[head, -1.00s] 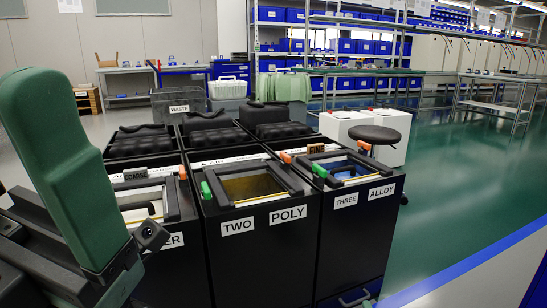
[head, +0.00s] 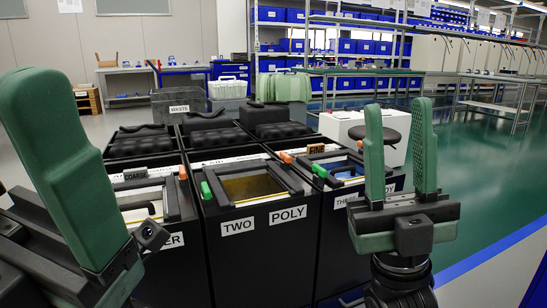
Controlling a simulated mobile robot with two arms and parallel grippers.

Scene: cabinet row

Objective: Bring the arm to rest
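My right gripper (head: 398,106) stands upright at the right of the head view. Its two green fingers are apart with nothing between them. It is in front of the right-hand black cabinet and hides part of that cabinet's labels. My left gripper (head: 55,165) fills the left edge, with one large green finger showing. Its other finger cannot be made out, so its opening is unclear. No held object shows in it.
A row of black cabinets stands ahead; the middle one (head: 262,262) is labelled TWO POLY. A waste bin (head: 178,106), a round stool (head: 375,134) and white boxes (head: 341,124) stand behind. Green floor (head: 480,185) is clear at the right.

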